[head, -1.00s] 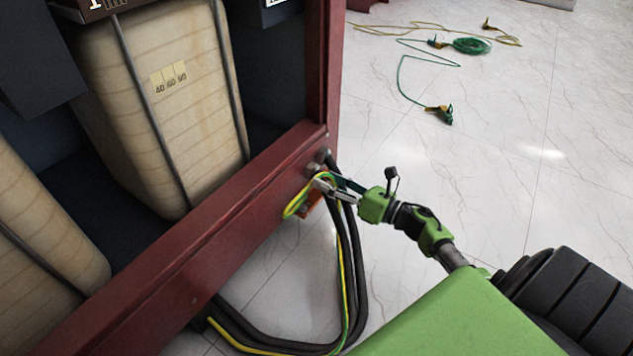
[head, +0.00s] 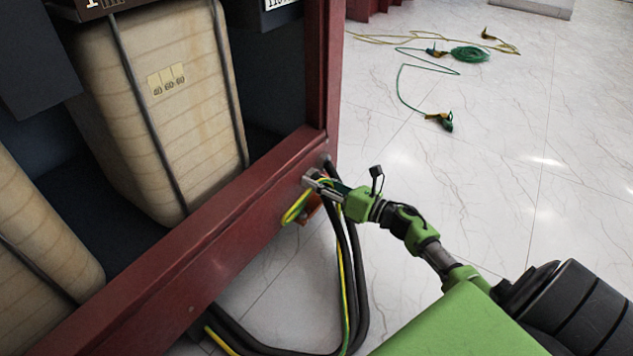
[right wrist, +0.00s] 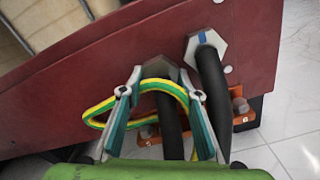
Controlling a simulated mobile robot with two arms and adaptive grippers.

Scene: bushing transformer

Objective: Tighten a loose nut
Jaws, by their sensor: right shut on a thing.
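My right gripper (head: 312,180) reaches the red frame's outer face in the head view. In the right wrist view, its two fingers (right wrist: 160,73) stand on either side of a dark hexagonal nut (right wrist: 158,66) and are shut on it. A thick black cable (right wrist: 170,125) comes out of this nut and runs down between the fingers. A second, paler hexagonal nut (right wrist: 206,43) with a blue mark sits to its right, around another black cable (right wrist: 213,90). In the head view the gripper partly hides the held nut. My left gripper is not in view.
A yellow-green wire (right wrist: 100,110) loops close around the fingers. An orange bracket (right wrist: 240,119) with bolts is below the nuts. The red frame (head: 215,240) holds pale ribbed coils (head: 150,110). Green and yellow cables (head: 470,54) lie on the otherwise open white floor.

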